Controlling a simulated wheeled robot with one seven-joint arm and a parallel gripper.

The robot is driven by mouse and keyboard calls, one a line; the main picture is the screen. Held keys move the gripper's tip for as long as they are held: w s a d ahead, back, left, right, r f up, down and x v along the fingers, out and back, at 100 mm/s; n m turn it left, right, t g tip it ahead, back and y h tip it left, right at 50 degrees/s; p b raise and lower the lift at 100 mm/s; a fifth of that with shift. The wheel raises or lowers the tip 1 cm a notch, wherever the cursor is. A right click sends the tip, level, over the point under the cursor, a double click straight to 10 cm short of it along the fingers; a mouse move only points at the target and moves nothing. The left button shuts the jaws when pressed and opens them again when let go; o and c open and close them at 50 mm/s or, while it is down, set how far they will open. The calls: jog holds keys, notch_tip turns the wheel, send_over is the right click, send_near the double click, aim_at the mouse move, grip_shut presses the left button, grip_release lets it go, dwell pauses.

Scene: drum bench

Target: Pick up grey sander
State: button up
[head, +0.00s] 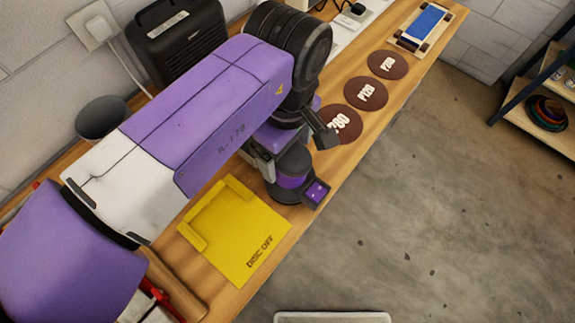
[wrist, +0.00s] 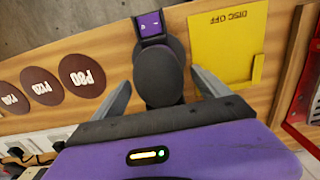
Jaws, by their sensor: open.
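The sander (head: 293,178) stands upright on the wooden bench, beside the yellow pad. It has a dark grey body with a purple band and a purple panel on its front side. My gripper (head: 292,150) is over the sander's top, its fingers apart. In the wrist view the sander's dark round top (wrist: 160,72) lies between the two open fingers of my gripper (wrist: 162,80). Gaps show on both sides there, and I cannot tell how far down the fingers reach. My arm hides part of the bench behind the sander.
A yellow pad marked "DISC OFF" (head: 235,240) lies nearer me. Brown discs marked P80 (head: 343,123), P120 (head: 366,93) and a third (head: 388,64) lie farther along. A black vented box (head: 180,40) and grey cup (head: 103,118) stand near the wall. Open floor lies right.

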jog(key=shift+f, duration=0.3)
jog(key=c, duration=1.6)
jog(key=shift+r, duration=0.1)
jog(key=shift+c, duration=0.9)
jog(key=shift+w+r, duration=0.1)
